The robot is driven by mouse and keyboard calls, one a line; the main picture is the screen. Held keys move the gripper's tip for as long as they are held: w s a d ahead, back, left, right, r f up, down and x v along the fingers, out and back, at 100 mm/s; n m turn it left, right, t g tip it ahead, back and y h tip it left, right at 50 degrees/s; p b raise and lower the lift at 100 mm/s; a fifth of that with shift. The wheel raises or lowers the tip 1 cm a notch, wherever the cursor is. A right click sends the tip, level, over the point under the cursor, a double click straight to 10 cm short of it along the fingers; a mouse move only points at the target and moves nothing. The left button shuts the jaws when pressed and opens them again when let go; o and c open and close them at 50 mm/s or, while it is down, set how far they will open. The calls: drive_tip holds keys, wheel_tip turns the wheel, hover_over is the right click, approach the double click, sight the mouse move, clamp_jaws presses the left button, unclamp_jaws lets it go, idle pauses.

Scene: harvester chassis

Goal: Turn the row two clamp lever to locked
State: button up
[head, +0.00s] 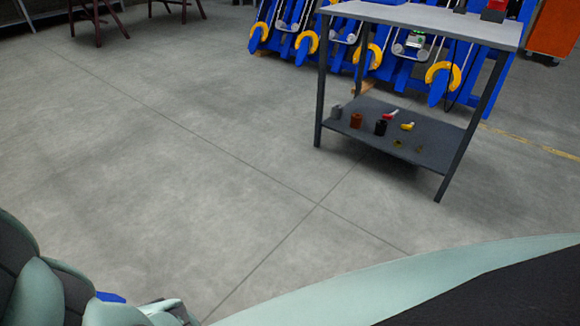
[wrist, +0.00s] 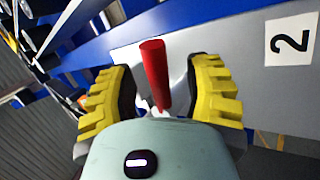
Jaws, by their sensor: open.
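A red clamp lever (wrist: 154,72) shows in the wrist view, with its handle pointing toward the camera. It lies between the two yellow and black fingers of my gripper (wrist: 160,95), which are spread apart. I see a gap on each side of the lever, wider on the right. A label with the number 2 (wrist: 291,41) is on the grey panel to the right of the lever. In the head view, the lever and the gripper's fingers cannot be made out.
In the head view a grey workbench (head: 430,23) stands at the upper right, with small parts on its lower shelf (head: 345,125). Blue machine units with yellow rings (head: 440,75) stand behind it. The concrete floor (head: 180,150) on the left and in the middle is clear.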

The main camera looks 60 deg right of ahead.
clamp_jaws()
